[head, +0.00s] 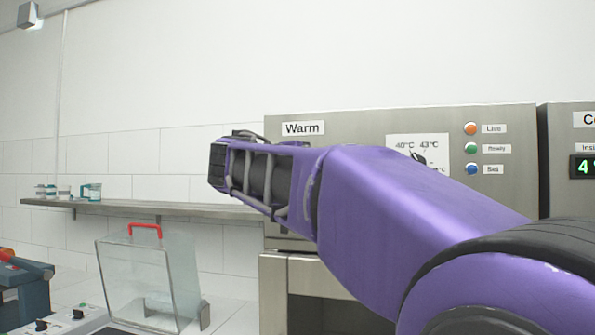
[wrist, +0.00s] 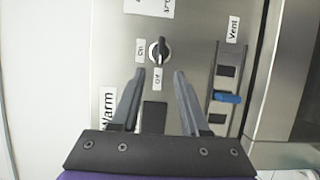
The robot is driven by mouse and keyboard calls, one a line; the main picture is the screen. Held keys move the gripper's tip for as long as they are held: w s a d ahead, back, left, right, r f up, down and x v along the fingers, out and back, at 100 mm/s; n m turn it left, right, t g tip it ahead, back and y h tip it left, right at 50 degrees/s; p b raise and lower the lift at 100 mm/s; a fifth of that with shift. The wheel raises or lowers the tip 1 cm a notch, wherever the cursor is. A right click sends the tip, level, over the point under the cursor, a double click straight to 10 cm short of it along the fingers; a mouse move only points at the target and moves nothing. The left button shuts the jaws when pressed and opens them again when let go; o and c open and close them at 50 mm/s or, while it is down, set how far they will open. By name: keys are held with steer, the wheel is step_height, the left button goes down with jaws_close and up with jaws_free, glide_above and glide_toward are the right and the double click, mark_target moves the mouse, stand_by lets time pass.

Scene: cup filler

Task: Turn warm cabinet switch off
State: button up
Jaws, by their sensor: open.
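The warm cabinet (head: 352,122) is a grey metal unit with a "Warm" label, behind my purple arm in the head view. Its panel fills much of the wrist view (wrist: 205,20), turned sideways. My gripper (wrist: 159,72) is open and empty. Its two grey fingers point toward the switch, one to each side in the picture, apparently short of it. My arm hides the switch in the head view.
A blue vent slider (wrist: 227,97) lies right of my fingers in the wrist view. In the head view, a clear box with a red handle (head: 145,228) stands below a wall shelf (head: 130,208). Another cabinet (head: 570,120) adjoins at right.

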steer(key=v, duration=1)
